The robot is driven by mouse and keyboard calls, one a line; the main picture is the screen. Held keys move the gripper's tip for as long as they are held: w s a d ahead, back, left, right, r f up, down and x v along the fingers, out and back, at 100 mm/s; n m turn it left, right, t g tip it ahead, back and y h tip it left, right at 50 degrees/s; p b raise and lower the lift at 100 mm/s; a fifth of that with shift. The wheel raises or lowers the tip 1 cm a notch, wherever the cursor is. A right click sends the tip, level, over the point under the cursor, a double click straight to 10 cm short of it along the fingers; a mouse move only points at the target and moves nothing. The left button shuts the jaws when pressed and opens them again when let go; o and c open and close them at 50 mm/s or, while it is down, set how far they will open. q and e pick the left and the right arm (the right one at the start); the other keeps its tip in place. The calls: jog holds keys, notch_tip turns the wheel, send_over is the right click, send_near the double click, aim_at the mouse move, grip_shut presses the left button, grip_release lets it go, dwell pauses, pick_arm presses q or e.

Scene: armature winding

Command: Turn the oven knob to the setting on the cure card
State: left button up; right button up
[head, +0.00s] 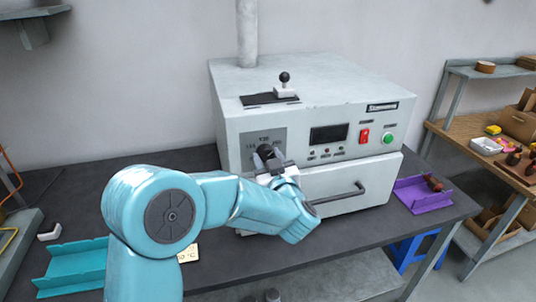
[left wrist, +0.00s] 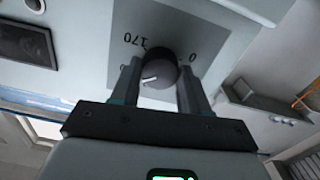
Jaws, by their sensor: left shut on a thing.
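The white oven (head: 300,125) stands on the dark bench, with a grey dial plate (head: 268,138) at the left of its front. The black oven knob (head: 265,152) sits on this plate; in the left wrist view the knob (left wrist: 157,72) shows a white pointer mark, with "170" and "0" printed around it. My left gripper (head: 273,162) is at the knob; in the left wrist view its two fingers (left wrist: 158,85) stand on either side of it, shut on it. The cure card (head: 188,253) lies on the bench, mostly hidden by my left arm; only "°C" and part of a digit show.
A teal tray (head: 75,270) lies at the left of the bench, and a purple tray (head: 420,195) with a brown part at the right. The oven door handle (head: 335,200) juts out just right of my left gripper. A black-knobbed piece (head: 285,88) stands on the oven top.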

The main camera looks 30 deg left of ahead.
pick_arm(q)
jog(key=shift+m, duration=0.6)
jog(key=shift+p, duration=0.3)
jog(key=o, duration=1.1)
jog(key=shift+c, duration=0.2)
jog(key=b+v, duration=0.4)
jog(key=v, duration=1.2)
jog(key=shift+s, duration=0.2)
jog(key=shift+d, duration=0.15)
